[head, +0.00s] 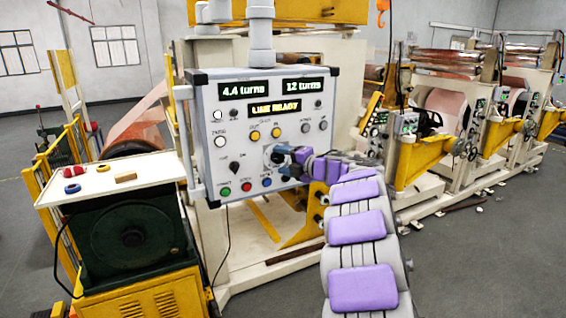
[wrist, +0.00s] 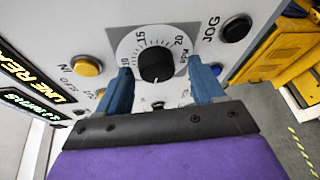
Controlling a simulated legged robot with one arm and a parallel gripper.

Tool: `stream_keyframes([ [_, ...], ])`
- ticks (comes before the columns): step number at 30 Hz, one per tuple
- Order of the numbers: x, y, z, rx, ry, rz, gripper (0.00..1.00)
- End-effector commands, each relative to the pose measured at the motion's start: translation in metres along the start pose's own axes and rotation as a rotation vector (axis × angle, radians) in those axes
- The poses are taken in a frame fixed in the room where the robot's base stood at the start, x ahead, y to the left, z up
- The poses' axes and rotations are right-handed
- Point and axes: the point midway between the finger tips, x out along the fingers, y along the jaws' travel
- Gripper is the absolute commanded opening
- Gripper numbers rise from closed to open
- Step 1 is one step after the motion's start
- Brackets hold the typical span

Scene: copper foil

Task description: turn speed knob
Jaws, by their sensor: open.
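The speed knob (wrist: 156,65) is a black round knob on a white dial marked 10, 15, 20 and RPM. It is in the middle of the wrist view, on the grey control panel (head: 225,150). My gripper (wrist: 158,88) is open, with one blue finger on each side of the knob's lower part. I cannot tell whether either finger touches it. The panel's displays read "4.4 turns", "12 turns" and "LINE READY".
A yellow button (wrist: 87,66) and a dark JOG button (wrist: 236,28) flank the dial. Red (head: 246,187), green and blue buttons line the panel's bottom. A white-topped bench (head: 110,185) stands left. Copper foil machines (head: 450,120) stand at the right, with open floor in front.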

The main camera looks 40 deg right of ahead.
Motion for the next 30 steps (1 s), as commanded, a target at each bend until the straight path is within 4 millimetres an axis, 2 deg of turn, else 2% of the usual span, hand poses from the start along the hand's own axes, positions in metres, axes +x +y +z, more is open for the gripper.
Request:
stream_keyframes([
  [5,-0.022,-0.001,0.002,0.004,-0.006,-0.001,0.68],
  [21,-0.137,-0.001,0.001,0.001,-0.003,-0.003,0.68],
  [25,-0.155,-0.002,0.001,0.002,-0.002,-0.003,0.68],
  [30,-0.166,-0.003,0.0,0.002,0.002,-0.003,0.68],
])
